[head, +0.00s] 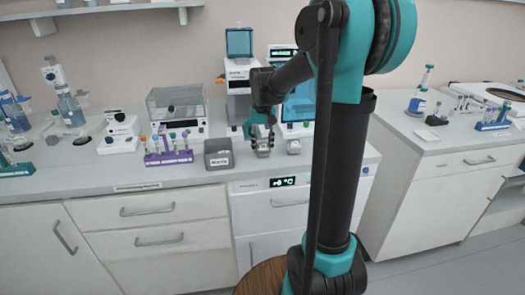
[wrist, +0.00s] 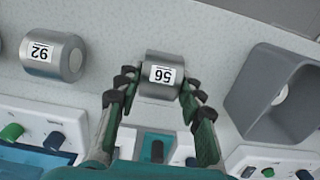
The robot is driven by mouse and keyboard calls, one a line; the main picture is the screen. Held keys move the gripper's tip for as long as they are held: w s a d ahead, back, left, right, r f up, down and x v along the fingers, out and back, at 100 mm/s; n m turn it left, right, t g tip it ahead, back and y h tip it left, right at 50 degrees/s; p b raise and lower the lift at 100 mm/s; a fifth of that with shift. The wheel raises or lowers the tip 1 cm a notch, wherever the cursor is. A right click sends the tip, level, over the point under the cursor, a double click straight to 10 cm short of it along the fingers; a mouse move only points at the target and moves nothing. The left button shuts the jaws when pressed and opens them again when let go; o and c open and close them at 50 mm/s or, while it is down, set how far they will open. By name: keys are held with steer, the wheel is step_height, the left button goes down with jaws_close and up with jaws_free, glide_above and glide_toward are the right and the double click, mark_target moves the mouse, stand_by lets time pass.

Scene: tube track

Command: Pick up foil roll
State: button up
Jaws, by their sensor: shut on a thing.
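A silver foil roll (wrist: 160,88) with a white number label sits between the fingertips of my gripper (wrist: 155,90) in the wrist view. The fingers are shut on its two sides. In the head view, my gripper (head: 262,139) is low over the counter, with the held roll (head: 262,151) small below it. Whether the roll touches the counter I cannot tell. A second, similar silver roll (wrist: 55,57) with its own number label lies apart to the left in the wrist view. It appears right of my gripper in the head view (head: 293,147).
A grey open bin (head: 218,153) stands on the counter (head: 120,174) just left of my gripper; it is at the right in the wrist view (wrist: 248,92). A purple tube rack (head: 168,157) is farther left. Lab devices and a screen (head: 299,103) stand close behind.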

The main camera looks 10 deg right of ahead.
steer(key=shift+c, duration=1.2)
steer(key=shift+r, duration=0.15)
